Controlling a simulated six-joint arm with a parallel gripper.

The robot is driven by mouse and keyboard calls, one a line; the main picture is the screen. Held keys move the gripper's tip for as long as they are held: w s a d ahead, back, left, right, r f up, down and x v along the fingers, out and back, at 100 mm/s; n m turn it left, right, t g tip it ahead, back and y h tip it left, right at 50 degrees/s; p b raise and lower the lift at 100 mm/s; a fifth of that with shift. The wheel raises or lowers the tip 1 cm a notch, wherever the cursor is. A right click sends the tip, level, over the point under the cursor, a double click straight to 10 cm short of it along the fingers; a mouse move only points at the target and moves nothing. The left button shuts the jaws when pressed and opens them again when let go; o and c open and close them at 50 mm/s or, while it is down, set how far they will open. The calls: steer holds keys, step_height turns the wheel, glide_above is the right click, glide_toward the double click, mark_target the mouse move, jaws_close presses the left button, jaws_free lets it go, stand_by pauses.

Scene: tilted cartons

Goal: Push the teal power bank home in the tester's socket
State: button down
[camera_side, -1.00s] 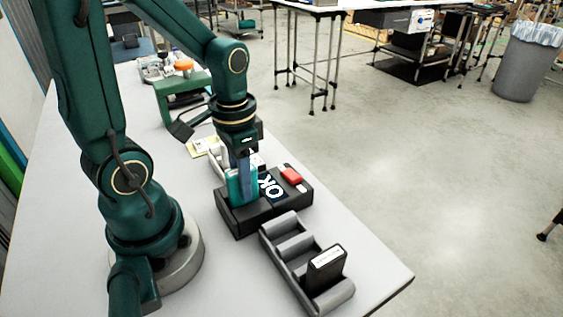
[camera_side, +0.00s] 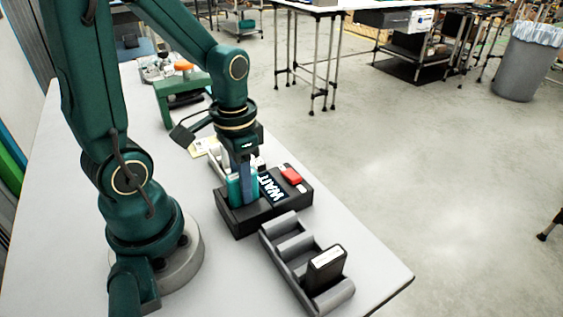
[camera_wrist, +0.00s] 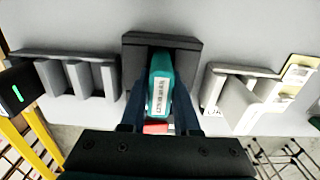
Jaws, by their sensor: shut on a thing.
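The teal power bank (camera_side: 234,190) stands upright in the socket of the black tester (camera_side: 240,222), its lower part hidden inside. In the wrist view the power bank (camera_wrist: 160,86) shows its end with a white printed label. My gripper (camera_side: 246,188) is shut on the power bank from above, with a finger on each side. The fingers also show in the wrist view (camera_wrist: 160,112). The tester's display reads "WAIT" (camera_side: 272,188), and a red button (camera_side: 291,175) sits beside it. I cannot tell whether the power bank touches the socket's bottom.
A grey slotted rack (camera_side: 290,246) with a black power bank (camera_side: 326,268) stands close to the tester, near the table edge. A light-coloured rack (camera_wrist: 240,98) lies on the tester's other side. A green stand (camera_side: 182,95) is farther back.

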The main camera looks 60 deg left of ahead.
steer(key=c, duration=0.6)
jaws_free()
steer(key=c, duration=0.3)
steer(key=shift+r, duration=4.05)
